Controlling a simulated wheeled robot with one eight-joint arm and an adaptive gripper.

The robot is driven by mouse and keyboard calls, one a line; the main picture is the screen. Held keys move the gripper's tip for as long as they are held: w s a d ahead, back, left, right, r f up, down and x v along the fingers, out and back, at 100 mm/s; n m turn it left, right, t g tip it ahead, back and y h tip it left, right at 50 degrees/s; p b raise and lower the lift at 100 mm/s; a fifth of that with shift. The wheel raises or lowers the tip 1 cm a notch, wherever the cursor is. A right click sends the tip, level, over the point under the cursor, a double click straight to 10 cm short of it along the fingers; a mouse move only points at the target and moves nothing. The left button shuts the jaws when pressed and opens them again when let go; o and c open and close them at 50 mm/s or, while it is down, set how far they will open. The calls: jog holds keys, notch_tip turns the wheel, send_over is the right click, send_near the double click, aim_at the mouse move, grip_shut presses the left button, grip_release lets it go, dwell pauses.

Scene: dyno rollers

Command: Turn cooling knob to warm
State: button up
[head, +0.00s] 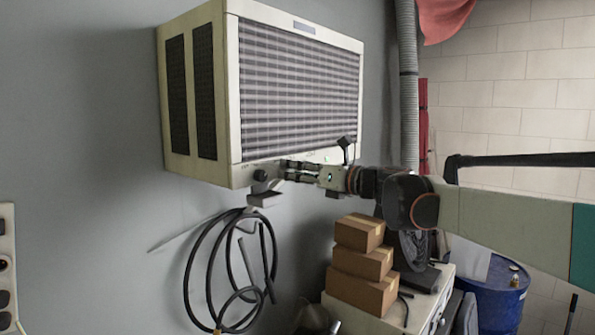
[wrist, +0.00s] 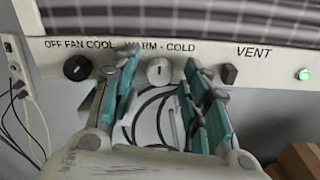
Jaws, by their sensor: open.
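The air unit (head: 300,85) is mounted on the grey wall. Its lower panel (wrist: 205,55) is lettered OFF FAN COOL, WARM - COLD and VENT in the wrist view. A silver-grey round knob (wrist: 158,71) sits below the WARM - COLD lettering; its small mark looks roughly upright, but is hard to read. My gripper (wrist: 160,74) is open, with one teal-padded finger left of this knob and the other right of it. Both fingers appear apart from it; depth is unclear. In the head view my gripper (head: 286,171) is at the unit's lower edge, and the grey knob is hidden.
A black knob (wrist: 76,67) sits left of my fingers, and a dark vent switch (wrist: 229,73) close to the right finger. A green light (wrist: 303,73) is farther right. Below hang black hoses (head: 228,270); cardboard boxes (head: 362,262) are stacked beneath my arm.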

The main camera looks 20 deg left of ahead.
grip_shut()
jog(key=shift+n, duration=0.3)
jog(key=n+b, duration=0.1)
jog(key=n, duration=0.2)
jog(key=shift+n+b, duration=0.35)
jog(key=shift+n, duration=0.05)
jog(key=n+b, duration=0.1)
jog(key=n, duration=0.3)
jog(key=n+b, duration=0.1)
jog(key=n, duration=0.3)
jog(key=shift+s+n, duration=0.1)
jog(key=shift+n, duration=0.3)
jog(key=shift+n+b, duration=0.35)
jog(key=shift+n, duration=1.85)
